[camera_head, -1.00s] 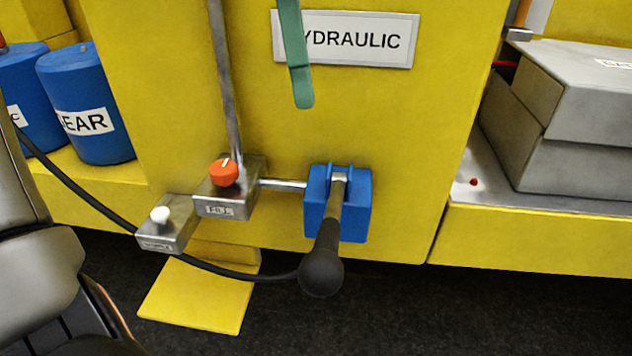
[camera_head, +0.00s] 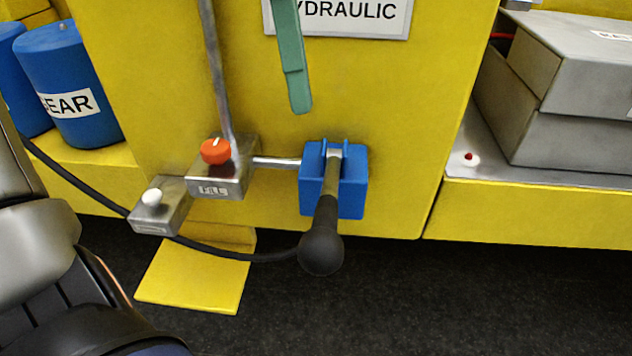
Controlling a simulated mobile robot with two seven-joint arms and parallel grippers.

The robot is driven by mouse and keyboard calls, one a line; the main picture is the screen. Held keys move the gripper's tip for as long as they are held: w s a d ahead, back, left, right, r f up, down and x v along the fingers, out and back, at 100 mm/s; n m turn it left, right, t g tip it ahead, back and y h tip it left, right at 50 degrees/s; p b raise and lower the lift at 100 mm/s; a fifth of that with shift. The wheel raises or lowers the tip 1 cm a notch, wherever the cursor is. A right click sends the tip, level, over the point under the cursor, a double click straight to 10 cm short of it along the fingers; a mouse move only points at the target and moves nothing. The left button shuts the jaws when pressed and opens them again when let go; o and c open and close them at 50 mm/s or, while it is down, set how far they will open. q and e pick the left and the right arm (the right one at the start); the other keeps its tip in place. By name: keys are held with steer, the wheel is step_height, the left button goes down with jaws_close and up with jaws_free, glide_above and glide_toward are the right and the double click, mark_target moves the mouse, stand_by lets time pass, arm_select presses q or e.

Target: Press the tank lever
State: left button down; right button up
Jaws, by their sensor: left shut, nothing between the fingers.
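The black-knobbed lever (camera_head: 323,235) slants down and toward me from a blue block (camera_head: 347,190) on the yellow tank front, low in the middle of the head view. A green flat bar (camera_head: 293,70) hangs from the top edge in front of the white HYDRAULIC label (camera_head: 375,14); its upper part is cut off. I cannot tell which of these is the tank lever. My left arm and hand (camera_head: 105,325) fill the lower left corner; the left gripper is shut and empty, its fingertips not clearly visible. It is apart from both levers. My right gripper does not show.
A metal FILL box (camera_head: 214,186) with an orange knob (camera_head: 215,151) and a smaller box with a white button (camera_head: 152,197) stand left of the blue block. A yellow pedal plate (camera_head: 195,280) and a black hose lie below. A grey case (camera_head: 580,95) stands right.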

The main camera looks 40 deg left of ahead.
mark_target(320, 213)
arm_select(q)
steer(key=x, duration=1)
steer(key=shift+f, duration=0.15)
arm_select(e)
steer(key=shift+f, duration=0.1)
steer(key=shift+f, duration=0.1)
